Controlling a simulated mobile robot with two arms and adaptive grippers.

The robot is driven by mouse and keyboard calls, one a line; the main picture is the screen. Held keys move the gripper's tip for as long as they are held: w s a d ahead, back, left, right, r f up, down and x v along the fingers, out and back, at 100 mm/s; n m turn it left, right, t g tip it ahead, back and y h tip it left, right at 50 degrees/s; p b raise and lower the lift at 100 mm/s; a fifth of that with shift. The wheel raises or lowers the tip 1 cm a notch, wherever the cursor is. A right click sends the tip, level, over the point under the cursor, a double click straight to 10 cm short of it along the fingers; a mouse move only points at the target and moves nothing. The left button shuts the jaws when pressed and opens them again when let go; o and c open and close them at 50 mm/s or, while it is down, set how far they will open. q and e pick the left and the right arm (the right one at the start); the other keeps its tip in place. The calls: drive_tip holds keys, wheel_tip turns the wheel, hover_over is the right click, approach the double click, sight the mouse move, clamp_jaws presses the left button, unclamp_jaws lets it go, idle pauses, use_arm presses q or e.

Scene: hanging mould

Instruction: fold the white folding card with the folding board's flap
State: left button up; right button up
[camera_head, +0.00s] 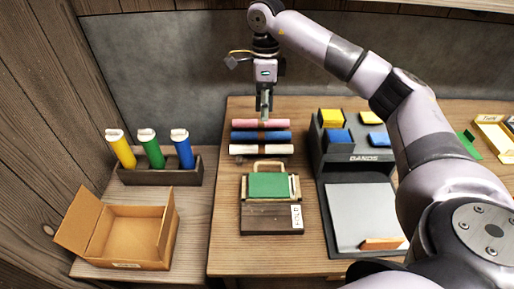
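A small wooden board (271,224) with a wooden handle at its back and a green panel (268,185) on top sits on the middle table; it looks like the folding board. A small white label with writing is at its right front. I cannot make out a white folding card on it. A pale flat sheet (362,208) lies in the dark tray at right. My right gripper (264,112) points down at the back of the table, just above or behind a pink roll (261,124); its finger gap is too small to judge. My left gripper is out of view.
Blue (260,136) and white (261,149) rolls lie in front of the pink one. A dark "BANDS" tray (335,248) holds yellow and blue blocks. An open cardboard box (128,240) and a rack (160,170) of coloured tubes stand left. My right arm crosses the right side.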

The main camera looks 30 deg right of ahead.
sight(269, 178)
drive_tip(key=f+p, duration=0.1)
drive_tip(key=f, duration=0.4)
drive_tip(key=s+f+p, duration=0.1)
drive_tip(key=f, duration=0.4)
drive_tip(key=s+a+f+p, duration=0.1)
drive_tip(key=f, duration=0.5)
drive_tip(key=shift+s, duration=0.2)
drive_tip(key=shift+f+p, duration=0.2)
drive_tip(key=shift+p, duration=0.1)
drive_tip(key=shift+f, duration=0.1)
clamp_jaws()
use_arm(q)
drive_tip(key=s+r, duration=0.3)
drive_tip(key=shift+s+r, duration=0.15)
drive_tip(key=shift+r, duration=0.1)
